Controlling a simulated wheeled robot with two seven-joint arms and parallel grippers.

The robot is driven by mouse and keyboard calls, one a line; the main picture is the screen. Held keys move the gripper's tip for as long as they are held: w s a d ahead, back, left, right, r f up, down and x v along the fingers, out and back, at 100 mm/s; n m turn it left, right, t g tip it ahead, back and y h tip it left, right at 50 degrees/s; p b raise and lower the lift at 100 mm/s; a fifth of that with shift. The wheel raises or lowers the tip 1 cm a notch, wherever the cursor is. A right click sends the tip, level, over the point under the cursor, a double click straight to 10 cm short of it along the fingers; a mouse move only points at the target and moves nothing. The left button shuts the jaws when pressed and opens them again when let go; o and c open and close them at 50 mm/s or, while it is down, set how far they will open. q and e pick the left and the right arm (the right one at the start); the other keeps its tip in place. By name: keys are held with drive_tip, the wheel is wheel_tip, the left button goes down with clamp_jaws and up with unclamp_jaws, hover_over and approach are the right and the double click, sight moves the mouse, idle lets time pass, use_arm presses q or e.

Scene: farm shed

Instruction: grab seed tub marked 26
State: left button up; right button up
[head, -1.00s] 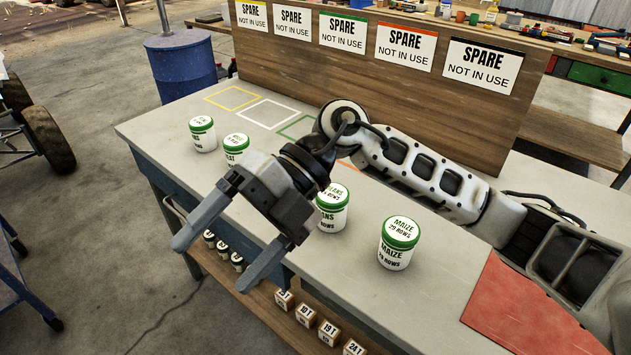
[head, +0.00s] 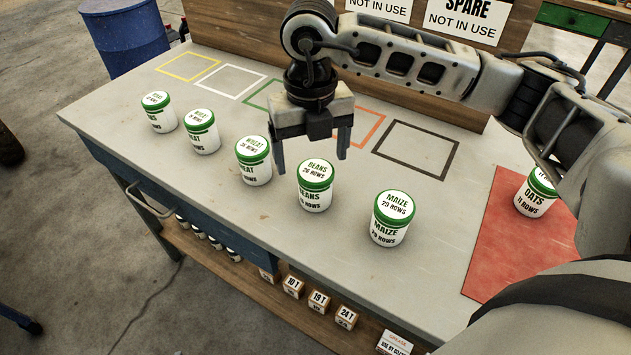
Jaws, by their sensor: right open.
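The seed tub (head: 315,186) is white with a green-rimmed lid reading BEANS and what looks like 26 ROWS. It stands upright on the grey bench, second from the right in a row of similar tubs. My right gripper (head: 312,164) is open and empty. Its fingers point down, with the tips just above and behind the beans tub's lid in the picture. I cannot tell the exact height gap, but nothing is between the fingers. My left gripper is not in view.
A maize tub (head: 393,218) stands to the right and a wheat tub (head: 253,160) close on the left, with more tubs beyond. An oats tub (head: 536,193) sits on a red mat (head: 490,245). Coloured outlined squares lie behind; a sign board (head: 400,75) stands at the back.

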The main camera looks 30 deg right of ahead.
sight(315, 170)
drive_tip(key=shift+s+d+f+p, duration=0.15)
drive_tip(key=shift+f+p, duration=0.15)
drive_tip(key=shift+f, duration=1.25)
drive_tip(key=shift+d+f+p, duration=0.1)
drive_tip(key=shift+f+p, duration=0.15)
drive_tip(key=shift+f, duration=1.3)
drive_tip(key=c, duration=1.1)
